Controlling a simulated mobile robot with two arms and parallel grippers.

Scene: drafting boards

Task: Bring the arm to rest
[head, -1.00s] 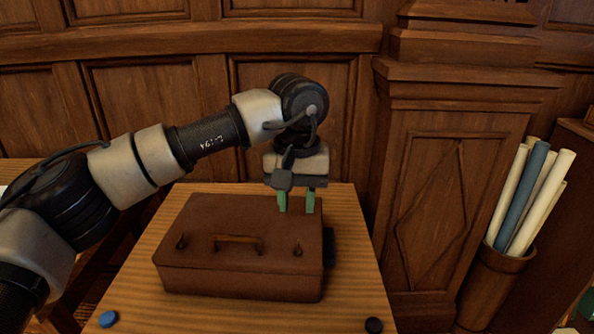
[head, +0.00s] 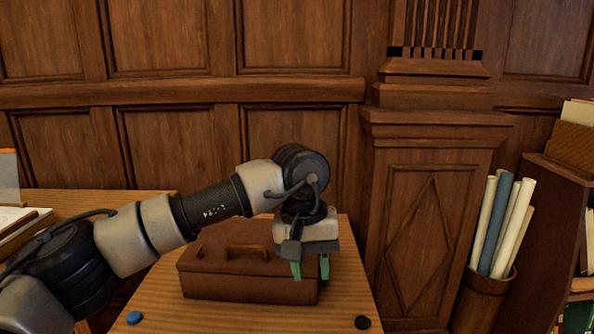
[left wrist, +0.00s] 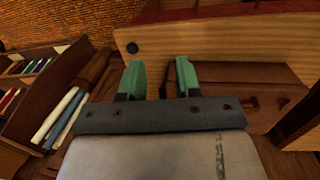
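My left arm comes in from the left over a wooden board. My left gripper (head: 311,268) points down in front of the right part of a brown case (head: 210,285), covering some of it. Its two green fingers are apart with nothing between them; the left wrist view also shows the open fingers (left wrist: 160,80). I cannot tell whether the fingers touch the case. The case lies flat with its handle (head: 247,251) on top. My right gripper is in neither view.
The case lies on a striped wooden board (head: 160,308) with a blue disc (head: 134,317) and a black disc (head: 362,322) near its front. A bin (head: 485,295) of rolled papers (head: 503,225) stands right. Panelled wall (head: 180,145) closes the back. Papers lie at far left.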

